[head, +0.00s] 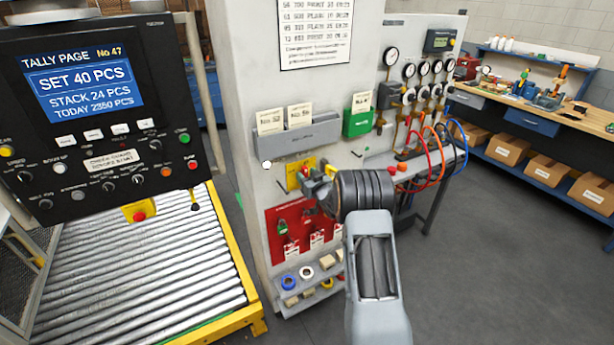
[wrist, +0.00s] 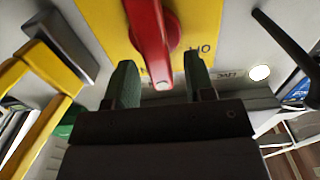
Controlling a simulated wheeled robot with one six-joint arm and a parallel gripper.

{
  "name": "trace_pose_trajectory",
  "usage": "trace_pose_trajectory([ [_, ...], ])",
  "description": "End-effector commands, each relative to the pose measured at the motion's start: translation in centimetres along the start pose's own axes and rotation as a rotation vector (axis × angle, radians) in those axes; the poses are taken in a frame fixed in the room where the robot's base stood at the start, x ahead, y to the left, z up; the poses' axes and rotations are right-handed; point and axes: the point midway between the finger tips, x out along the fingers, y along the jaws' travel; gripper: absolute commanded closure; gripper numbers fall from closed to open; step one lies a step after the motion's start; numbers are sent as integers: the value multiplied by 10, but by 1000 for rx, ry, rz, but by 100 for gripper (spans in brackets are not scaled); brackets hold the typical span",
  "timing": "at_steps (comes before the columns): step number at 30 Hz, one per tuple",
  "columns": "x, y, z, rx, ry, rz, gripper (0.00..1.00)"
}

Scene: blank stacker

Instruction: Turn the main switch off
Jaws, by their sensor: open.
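The main switch is a red handle (wrist: 150,38) on a yellow plate (wrist: 103,18) in the wrist view. A rotated ON marking shows beside the handle. The yellow plate (head: 293,177) also shows on the grey cabinet (head: 245,85) in the head view, where my gripper and arm mostly hide the handle. My gripper (wrist: 160,74) is open, with one dark green finger on each side of the handle's near end. The handle appears between the fingertips, with gaps on both sides. I cannot tell how deep it sits. My gripper (head: 317,188) is close to the plate.
A red lockout board (head: 284,247) with tags hangs below the plate, above a small shelf of tape rolls. A grey document holder (head: 298,136) and a green box (head: 358,122) are above. The control panel (head: 95,105) hangs over the roller conveyor (head: 130,270) at left.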

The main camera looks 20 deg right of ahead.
Motion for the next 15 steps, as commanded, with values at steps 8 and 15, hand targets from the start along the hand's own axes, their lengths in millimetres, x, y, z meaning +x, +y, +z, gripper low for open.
trace_pose_trajectory([
  [8,0,0,0,0,0,0,69],
  [15,0,0,0,0,0,0,92],
])
